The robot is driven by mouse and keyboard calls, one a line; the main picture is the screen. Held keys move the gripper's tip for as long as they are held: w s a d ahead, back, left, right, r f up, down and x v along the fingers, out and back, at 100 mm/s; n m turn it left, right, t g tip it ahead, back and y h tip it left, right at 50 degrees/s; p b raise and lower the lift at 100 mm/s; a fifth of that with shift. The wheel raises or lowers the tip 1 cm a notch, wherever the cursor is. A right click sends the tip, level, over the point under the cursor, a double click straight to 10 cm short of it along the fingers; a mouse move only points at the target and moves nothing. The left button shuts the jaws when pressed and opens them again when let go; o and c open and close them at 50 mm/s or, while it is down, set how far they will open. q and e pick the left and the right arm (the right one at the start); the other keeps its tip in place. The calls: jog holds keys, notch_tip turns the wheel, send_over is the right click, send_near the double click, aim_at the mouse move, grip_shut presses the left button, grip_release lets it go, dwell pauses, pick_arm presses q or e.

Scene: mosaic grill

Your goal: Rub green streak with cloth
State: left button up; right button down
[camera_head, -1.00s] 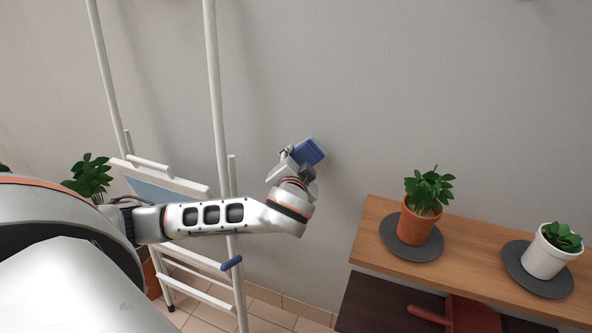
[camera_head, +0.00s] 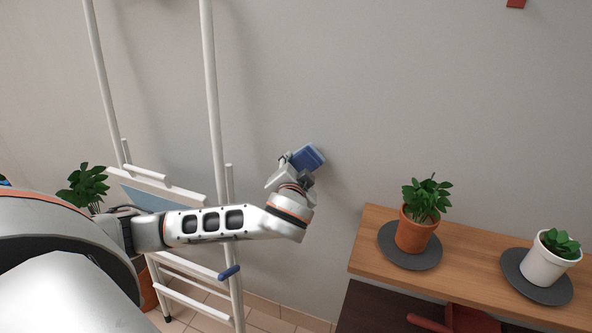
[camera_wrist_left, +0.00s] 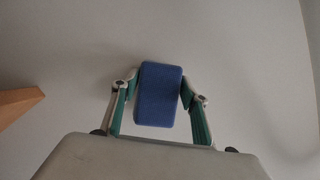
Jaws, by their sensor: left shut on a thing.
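The cloth (camera_head: 308,157) is a blue, block-like piece in front of the grey wall, and it also shows in the left wrist view (camera_wrist_left: 159,95). My left gripper (camera_head: 296,168) is shut on it, with one finger on each side in the left wrist view (camera_wrist_left: 160,92). The cloth is at or very near the wall; I cannot tell whether it touches. I see no green streak on the visible wall in either view; it may be hidden behind the cloth or gripper. My right gripper is not in view.
A white ladder-like rack (camera_head: 213,110) stands left of my gripper. A wooden shelf (camera_head: 463,247) at the right holds a terracotta pot (camera_head: 414,233) and a white pot (camera_head: 545,266) on dark saucers. A leafy plant (camera_head: 82,188) is at the left.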

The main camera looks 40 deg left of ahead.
aim_at(313, 172)
pick_arm(q)
jog(key=shift+w+a, duration=0.2)
jog(key=shift+w, duration=0.45)
jog(key=shift+d, duration=0.1)
jog(key=shift+w+d+r+p, duration=0.1)
jog(key=shift+w+d+p, duration=0.1)
jog(key=shift+d+p, duration=0.55)
jog(key=shift+w+d, duration=0.15)
jog(key=shift+d, duration=1)
jog(key=shift+w+p, duration=0.1)
jog(key=shift+p, duration=0.45)
jog(key=shift+s+a+p, duration=0.2)
jog(key=shift+a+p, duration=0.2)
jog(key=shift+a, duration=0.6)
jog(key=shift+s+a+p, duration=0.25)
jog(key=shift+a+p, duration=0.1)
jog(key=shift+a, duration=0.7)
